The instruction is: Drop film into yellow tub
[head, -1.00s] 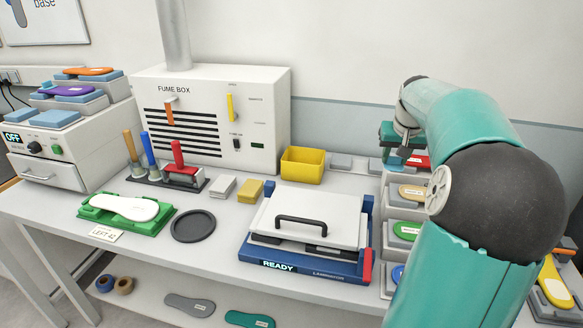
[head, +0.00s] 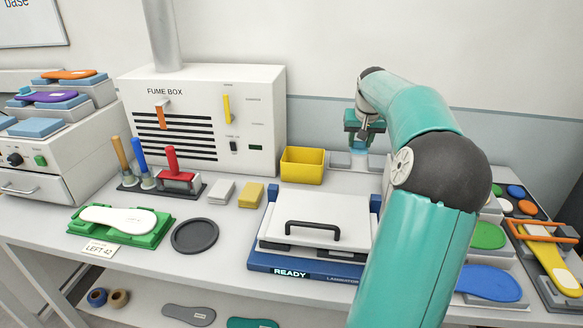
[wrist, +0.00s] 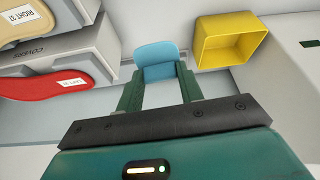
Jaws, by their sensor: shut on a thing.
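The yellow tub (head: 302,166) stands open at the back of the bench, right of the fume box. In the wrist view the yellow tub (wrist: 231,42) is to the right of my fingers and looks empty. My gripper (head: 362,140) is at the back of the bench, a short way right of the tub. In the wrist view my gripper (wrist: 160,78) is shut on a light-blue piece of film (wrist: 160,57). The film sticks out past the fingertips, apart from the tub. In the head view the film is barely visible beneath the gripper.
The fume box (head: 205,120) stands left of the tub. The white-lidded laminator (head: 312,220) is in front of it, marked READY. In the wrist view, grey holders with a red insole (wrist: 45,85) and a beige insole (wrist: 22,22) are at the left.

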